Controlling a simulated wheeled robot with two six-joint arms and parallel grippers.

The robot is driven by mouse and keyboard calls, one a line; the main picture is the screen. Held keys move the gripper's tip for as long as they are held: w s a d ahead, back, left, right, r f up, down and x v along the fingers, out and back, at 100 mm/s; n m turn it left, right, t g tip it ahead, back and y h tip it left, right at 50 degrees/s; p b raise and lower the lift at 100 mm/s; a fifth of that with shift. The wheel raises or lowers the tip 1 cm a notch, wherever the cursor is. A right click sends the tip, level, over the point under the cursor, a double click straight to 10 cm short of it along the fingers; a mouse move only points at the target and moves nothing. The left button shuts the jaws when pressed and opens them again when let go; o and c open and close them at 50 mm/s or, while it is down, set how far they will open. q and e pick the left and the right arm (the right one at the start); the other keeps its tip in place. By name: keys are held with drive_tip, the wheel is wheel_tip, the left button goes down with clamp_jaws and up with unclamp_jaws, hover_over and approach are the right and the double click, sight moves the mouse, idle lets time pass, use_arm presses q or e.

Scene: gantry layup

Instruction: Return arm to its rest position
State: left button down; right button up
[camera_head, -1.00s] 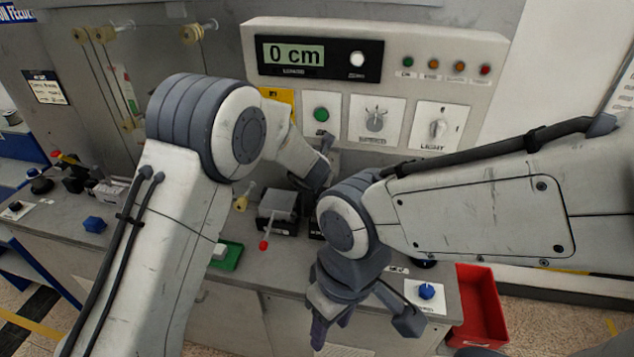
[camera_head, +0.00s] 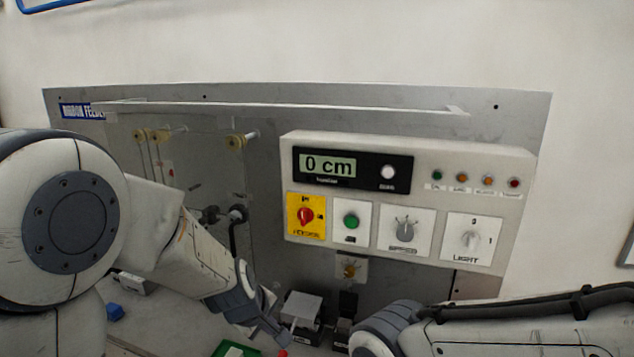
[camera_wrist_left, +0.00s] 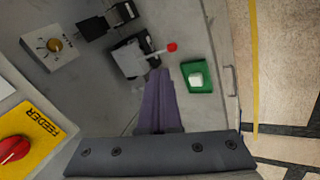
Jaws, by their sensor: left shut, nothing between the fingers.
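My left arm comes in from the left in the head view, and its gripper (camera_head: 278,332) hangs low over the worktop in front of the control panel. In the left wrist view the purple fingers of my left gripper (camera_wrist_left: 161,75) are together with nothing between them. They point towards a grey block device with a red-tipped lever (camera_wrist_left: 135,58) and sit beside a green tray (camera_wrist_left: 187,67) holding a white block (camera_wrist_left: 196,79). Only a link of my right arm shows at the lower right of the head view; its gripper is out of frame.
The control panel (camera_head: 410,147) reads "0 cm" and has a red knob on a yellow plate (camera_head: 306,216), a green button (camera_head: 351,221) and two dials. Spools (camera_head: 236,141) are on the wall plate at left. A blue knob (camera_head: 115,312) is on the worktop.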

use_arm(q)
drive_tip(key=s+a+f+m+g+y, duration=0.2)
drive_tip(key=s+a+m+g, duration=0.1)
drive_tip(key=s+a+m, duration=0.8)
drive_tip(key=s+d+r+m+g+h+b, duration=0.1)
drive_tip(key=s+d+m+b, duration=0.3)
drive_tip(key=s+d, duration=1.1)
drive_tip(key=r+m+g, duration=0.1)
drive_tip(key=m, duration=0.2)
drive_tip(key=shift+s+d, duration=0.2)
